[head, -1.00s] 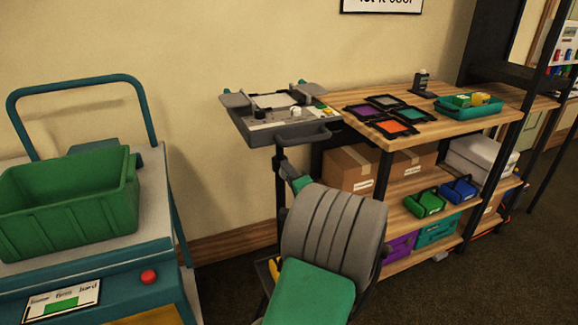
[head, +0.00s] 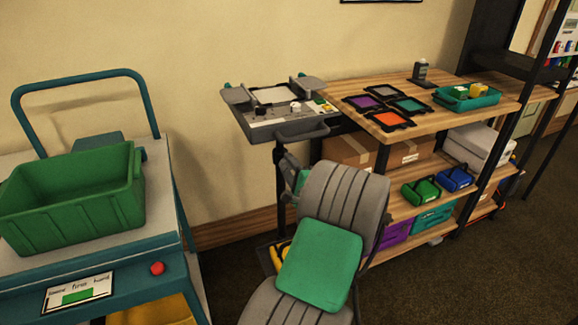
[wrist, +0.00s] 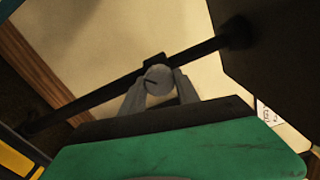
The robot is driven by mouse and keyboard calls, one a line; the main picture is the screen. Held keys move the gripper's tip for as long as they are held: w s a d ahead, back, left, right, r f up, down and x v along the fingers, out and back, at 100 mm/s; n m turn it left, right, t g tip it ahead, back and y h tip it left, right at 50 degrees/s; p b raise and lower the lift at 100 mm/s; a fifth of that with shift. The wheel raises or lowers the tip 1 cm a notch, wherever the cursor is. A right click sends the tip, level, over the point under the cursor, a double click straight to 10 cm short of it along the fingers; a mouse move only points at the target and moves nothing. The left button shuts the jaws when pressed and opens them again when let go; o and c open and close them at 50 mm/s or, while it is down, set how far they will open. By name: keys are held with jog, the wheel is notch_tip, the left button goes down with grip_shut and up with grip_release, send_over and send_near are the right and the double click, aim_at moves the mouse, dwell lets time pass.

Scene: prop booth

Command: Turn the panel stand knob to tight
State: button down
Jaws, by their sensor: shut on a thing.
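The panel stand is a grey console (head: 275,133) on a dark upright post. In the wrist view the post (wrist: 95,97) runs diagonally across the picture. A pale round knob (wrist: 158,74) sits on the post, with a dark line across its face. The line lies nearly level in the wrist view. My gripper (wrist: 161,82) is shut on the knob, one grey finger on each side. I cannot read any tight or loose mark near the knob.
A wooden shelf unit (head: 455,118) stands right of the stand, holding frames, a teal tray (head: 468,102), boxes and cases. At left is a teal trolley (head: 112,278) with a green crate (head: 72,195). Wall lies close behind. Carpet is clear at lower right.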

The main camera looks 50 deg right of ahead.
jog(key=c, duration=0.9)
grip_release()
jog(key=shift+s, duration=0.1)
jog(key=v, duration=0.7)
jog(key=shift+s+a, duration=0.2)
jog(key=shift+s, duration=0.05)
